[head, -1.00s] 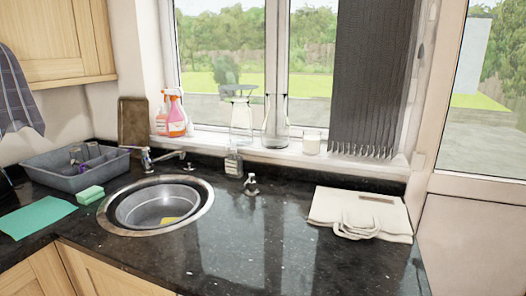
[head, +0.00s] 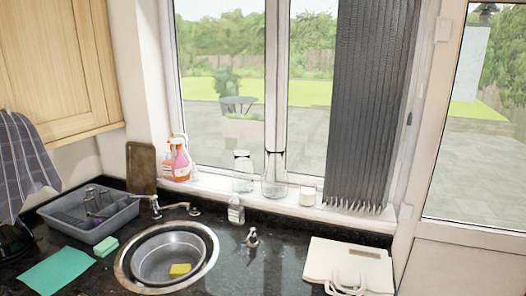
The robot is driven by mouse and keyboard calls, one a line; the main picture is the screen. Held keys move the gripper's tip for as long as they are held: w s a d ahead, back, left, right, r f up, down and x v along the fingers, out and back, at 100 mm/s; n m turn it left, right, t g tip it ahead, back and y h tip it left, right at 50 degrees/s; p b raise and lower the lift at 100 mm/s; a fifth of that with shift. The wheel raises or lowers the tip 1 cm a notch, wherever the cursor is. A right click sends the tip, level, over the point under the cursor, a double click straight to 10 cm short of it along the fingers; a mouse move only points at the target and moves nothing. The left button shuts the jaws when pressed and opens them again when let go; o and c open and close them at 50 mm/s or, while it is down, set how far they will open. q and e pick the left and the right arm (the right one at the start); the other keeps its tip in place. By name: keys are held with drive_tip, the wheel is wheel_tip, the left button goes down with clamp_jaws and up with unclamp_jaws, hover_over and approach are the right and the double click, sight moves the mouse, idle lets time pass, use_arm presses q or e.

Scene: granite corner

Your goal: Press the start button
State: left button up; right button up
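No start button can be made out in the head view. At the far left edge a dark object (head: 12,243), only partly in frame, stands on the black granite worktop (head: 258,277); I cannot tell what it is. Neither of my grippers is in view.
A round sink (head: 210,262) holds a basin and a yellow sponge (head: 180,270). A grey dish tub (head: 92,232), green sponge (head: 106,246) and green cloth (head: 56,272) are left of it. A cream bag (head: 350,266) lies right. Bottles (head: 178,160) and glassware (head: 275,174) line the sill.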

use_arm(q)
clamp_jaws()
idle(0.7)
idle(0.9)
